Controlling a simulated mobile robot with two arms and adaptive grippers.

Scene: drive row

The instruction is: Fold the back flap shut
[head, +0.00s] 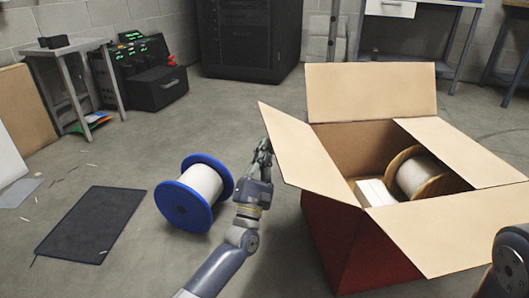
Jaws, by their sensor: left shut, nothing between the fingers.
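A red cardboard box (345,240) stands open on the floor at the right. Its back flap (370,91) stands up at the far side, tan inside face toward me. The left flap (304,152) slants up and outward. The right flap (462,152) and the front flap (450,232) spread outward. Inside are a wooden spool (421,174) and a white block (374,193). My left gripper (263,150) is shut and empty, just left of the left flap; I cannot tell whether they touch. My right arm shows at the lower right edge, its gripper out of view.
A blue-rimmed spool (205,185) lies on the floor left of my left arm. A dark mat (84,224) lies farther left. A black cabinet (248,38) and a workbench (405,58) stand behind. Floor is clear between the spool and the cabinet.

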